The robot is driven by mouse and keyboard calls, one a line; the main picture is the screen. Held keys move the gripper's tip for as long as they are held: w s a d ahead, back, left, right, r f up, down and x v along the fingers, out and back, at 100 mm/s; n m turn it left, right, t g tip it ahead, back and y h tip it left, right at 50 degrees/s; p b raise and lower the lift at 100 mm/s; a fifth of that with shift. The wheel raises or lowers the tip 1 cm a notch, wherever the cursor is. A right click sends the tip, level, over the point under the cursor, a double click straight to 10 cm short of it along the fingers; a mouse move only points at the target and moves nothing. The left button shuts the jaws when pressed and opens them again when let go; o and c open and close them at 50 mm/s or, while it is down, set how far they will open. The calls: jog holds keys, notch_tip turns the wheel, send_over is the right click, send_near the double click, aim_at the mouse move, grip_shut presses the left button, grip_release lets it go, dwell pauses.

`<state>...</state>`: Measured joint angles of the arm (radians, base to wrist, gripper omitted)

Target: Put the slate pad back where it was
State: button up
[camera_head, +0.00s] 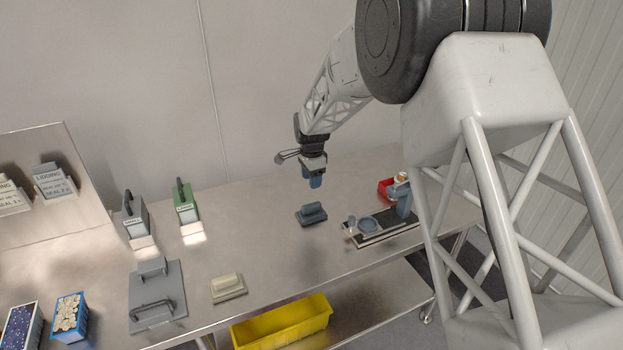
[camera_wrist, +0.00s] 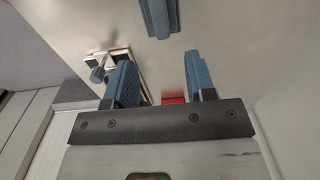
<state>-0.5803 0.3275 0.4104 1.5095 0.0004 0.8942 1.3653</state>
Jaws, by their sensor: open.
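The slate pad (camera_head: 311,214), a blue-grey block with a raised grip along its top, lies on the metal table right of the middle. My gripper (camera_head: 315,181) hangs above the table over the pad's area, pointing down, open and empty. In the wrist view the two blue fingers of my gripper (camera_wrist: 161,76) are spread wide with nothing between them. The slate pad (camera_wrist: 160,16) shows there at the top edge, beyond the fingertips and partly cut off. No marked spot for the pad is clear to me.
A cream pad (camera_head: 228,288) and a grey handled plate (camera_head: 157,298) lie left. The table between is clear.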

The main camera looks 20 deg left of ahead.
dwell(0.5)
jog(key=s+d+r+n, duration=0.1)
jog(key=s+d+r, duration=0.5)
jog(key=d, duration=0.4)
jog(key=s+d+r+n+t, duration=0.15)
jog(key=s+d+r, duration=0.25)
jog(key=d+r, duration=0.5)
jog(key=s+d+r+n, duration=0.2)
jog(key=s+d+r, duration=0.35)
jog(key=d, duration=0.65)
jog(key=s+d+n, duration=0.1)
jog(key=s+d, duration=0.5)
jog(key=s, duration=0.3)
jog(key=s+d+n, duration=0.2)
jog(key=s+d, duration=0.4)
jog(key=s, duration=0.4)
jog(key=s+d+n+t, duration=0.1)
jog(key=s+d, duration=0.5)
jog(key=s, duration=0.4)
jog(key=shift+s+r, duration=0.15)
jog(key=shift+s, duration=0.05)
